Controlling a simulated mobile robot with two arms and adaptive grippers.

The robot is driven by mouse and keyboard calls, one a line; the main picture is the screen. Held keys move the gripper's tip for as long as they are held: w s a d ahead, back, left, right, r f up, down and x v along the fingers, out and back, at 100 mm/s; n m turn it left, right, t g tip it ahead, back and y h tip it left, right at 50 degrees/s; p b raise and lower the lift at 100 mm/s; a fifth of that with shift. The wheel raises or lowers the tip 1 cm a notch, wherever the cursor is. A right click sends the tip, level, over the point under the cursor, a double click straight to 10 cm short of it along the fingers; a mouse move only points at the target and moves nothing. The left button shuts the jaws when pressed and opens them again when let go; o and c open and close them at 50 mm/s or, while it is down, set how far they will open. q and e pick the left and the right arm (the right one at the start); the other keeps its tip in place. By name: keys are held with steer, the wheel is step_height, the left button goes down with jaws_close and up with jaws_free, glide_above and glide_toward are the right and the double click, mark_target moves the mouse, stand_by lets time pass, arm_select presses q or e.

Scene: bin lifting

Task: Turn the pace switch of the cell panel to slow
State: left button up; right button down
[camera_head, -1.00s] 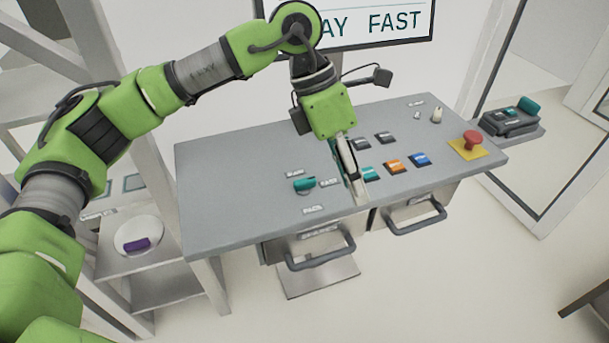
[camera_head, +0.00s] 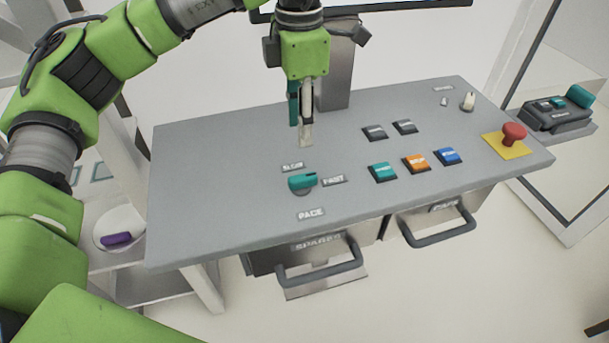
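The pace switch (camera_head: 302,181) is a teal knob on the grey sloped cell panel (camera_head: 215,165). Its pointer lies toward the right, at the FAST label (camera_head: 334,180). The SLOW label (camera_head: 292,167) is just above the knob and the PACE label (camera_head: 311,214) below it. My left gripper (camera_head: 303,138) hangs pointing down over the panel, above and behind the knob in the picture, apart from it. Its fingers are seen close together, and I cannot tell whether they are open or shut. My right gripper is not in view.
Teal (camera_head: 382,172), orange (camera_head: 416,163) and blue (camera_head: 447,156) buttons sit right of the knob. A red mushroom button (camera_head: 513,134) on a yellow plate is at the panel's right. Drawer handles (camera_head: 320,262) stick out below the front edge. The panel's left part is clear.

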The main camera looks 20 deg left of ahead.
mark_target(301, 176)
arm_select(q)
step_height(301, 176, down, 12)
steer(key=p, duration=0.4)
steer(key=shift+f, duration=0.95)
jaws_close()
